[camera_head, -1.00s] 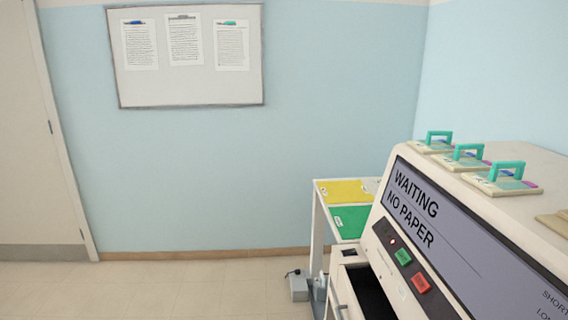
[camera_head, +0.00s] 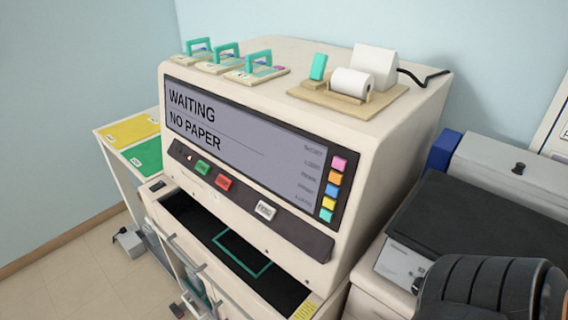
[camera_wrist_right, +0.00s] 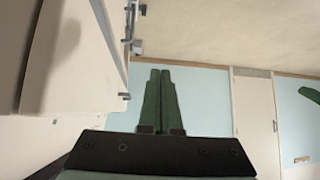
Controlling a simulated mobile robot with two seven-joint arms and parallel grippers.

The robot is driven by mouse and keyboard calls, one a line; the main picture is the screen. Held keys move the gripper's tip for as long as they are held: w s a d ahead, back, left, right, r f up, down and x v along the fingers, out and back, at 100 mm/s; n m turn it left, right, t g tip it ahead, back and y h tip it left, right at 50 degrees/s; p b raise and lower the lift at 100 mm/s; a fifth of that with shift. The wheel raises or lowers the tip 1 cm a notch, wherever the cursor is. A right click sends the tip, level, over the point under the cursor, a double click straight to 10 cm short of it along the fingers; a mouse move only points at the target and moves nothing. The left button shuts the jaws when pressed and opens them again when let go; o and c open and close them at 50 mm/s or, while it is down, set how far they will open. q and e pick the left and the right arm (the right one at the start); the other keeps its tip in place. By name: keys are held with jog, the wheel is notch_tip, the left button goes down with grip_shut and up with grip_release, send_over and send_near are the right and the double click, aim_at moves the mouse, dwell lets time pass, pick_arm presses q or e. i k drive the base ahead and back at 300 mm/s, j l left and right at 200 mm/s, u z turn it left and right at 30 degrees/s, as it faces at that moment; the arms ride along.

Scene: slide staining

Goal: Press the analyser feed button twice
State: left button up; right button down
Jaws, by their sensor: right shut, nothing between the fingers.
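The analyser (camera_head: 400,130) is a cream machine with a sloped front, and its screen (camera_head: 235,150) reads "WAITING" and "NO PAPER". On the dark strip below the screen are a green button (camera_head: 203,167), a red button (camera_head: 223,182) and a white button (camera_head: 265,210). The white button carries small lettering that looks like "FEED". My right gripper (camera_wrist_right: 160,75) shows in the right wrist view, its two dark green fingers together and empty, apart from the analyser's buttons. My left gripper is not in view.
On the analyser's top stand several teal-handled holders (camera_head: 227,55) and a paper roll (camera_head: 352,82) on a wooden base. An open dark tray (camera_head: 205,223) lies below the buttons. Another machine with a black top (camera_head: 480,215) stands at right, behind my dark arm link.

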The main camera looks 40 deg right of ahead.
aim_at(263, 208)
jog(key=i+j, duration=0.25)
jog(key=j, duration=0.15)
jog(key=i+j, duration=0.2)
jog(key=j, duration=0.25)
jog(key=i+j, duration=0.25)
jog(key=j, duration=0.15)
jog(key=i+j, duration=0.25)
jog(key=j, duration=0.2)
jog(key=i+j, duration=0.2)
jog(key=j, duration=0.2)
jog(key=i+j, duration=0.25)
jog(key=j, duration=0.2)
jog(key=i+j+z, duration=0.2)
jog(key=j, duration=0.35)
jog(key=i+j+z, duration=0.15)
jog(key=j+z, duration=0.1)
jog(key=z, duration=2.4)
